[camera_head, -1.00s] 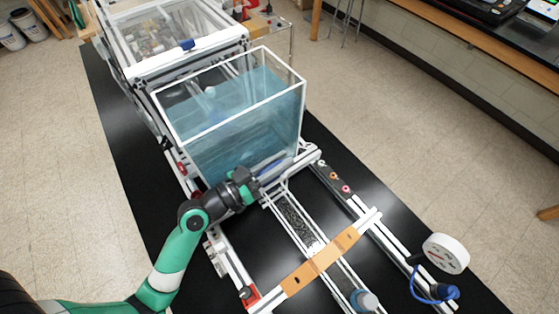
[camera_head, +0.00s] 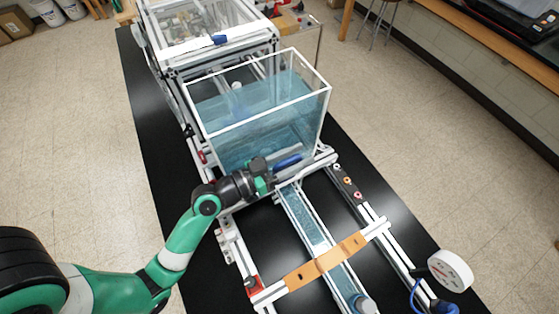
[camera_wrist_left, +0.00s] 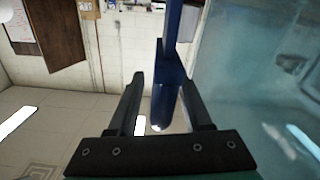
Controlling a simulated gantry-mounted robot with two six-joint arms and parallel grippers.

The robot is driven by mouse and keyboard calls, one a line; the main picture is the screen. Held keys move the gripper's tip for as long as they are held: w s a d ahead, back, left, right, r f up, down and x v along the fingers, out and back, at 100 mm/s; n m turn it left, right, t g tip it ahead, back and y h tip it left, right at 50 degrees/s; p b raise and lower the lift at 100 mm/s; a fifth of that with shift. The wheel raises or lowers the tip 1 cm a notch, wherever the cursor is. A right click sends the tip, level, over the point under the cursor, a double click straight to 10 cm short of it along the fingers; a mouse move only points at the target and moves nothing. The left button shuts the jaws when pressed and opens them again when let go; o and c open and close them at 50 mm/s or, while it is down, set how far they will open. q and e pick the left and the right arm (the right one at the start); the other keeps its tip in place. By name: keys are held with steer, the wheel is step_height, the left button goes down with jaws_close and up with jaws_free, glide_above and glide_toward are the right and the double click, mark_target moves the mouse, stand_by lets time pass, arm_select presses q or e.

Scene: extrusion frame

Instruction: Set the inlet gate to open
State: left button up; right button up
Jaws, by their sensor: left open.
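The blue gate handle (camera_head: 287,161) sits low at the front of the water tank (camera_head: 262,125). My left gripper (camera_head: 270,172) is at the tank's front lower edge, close beside the handle. In the left wrist view, its two dark fingers (camera_wrist_left: 163,95) stand apart. The narrow channel (camera_head: 307,222) running forward from the tank looks blue with water. The gate plate itself is hidden behind the gripper and frame. My right gripper is in neither view.
An orange-brown crosspiece (camera_head: 325,262) spans the channel. A white round gauge (camera_head: 450,270) stands at front right. A rail with coloured knobs (camera_head: 347,181) runs on the right. Black mat (camera_head: 385,195) lies clear to the right of the frame.

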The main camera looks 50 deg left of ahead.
mark_target(274, 168)
arm_select(q)
steer(key=shift+s+a+b, duration=0.25)
steer(key=shift+s, duration=1.7)
steer(key=shift+s+a+b, duration=0.25)
steer(key=shift+s+b, duration=0.05)
steer(key=shift+s, duration=1.6)
steer(key=shift+s+a+b, duration=0.25)
steer(key=shift+s, duration=1.7)
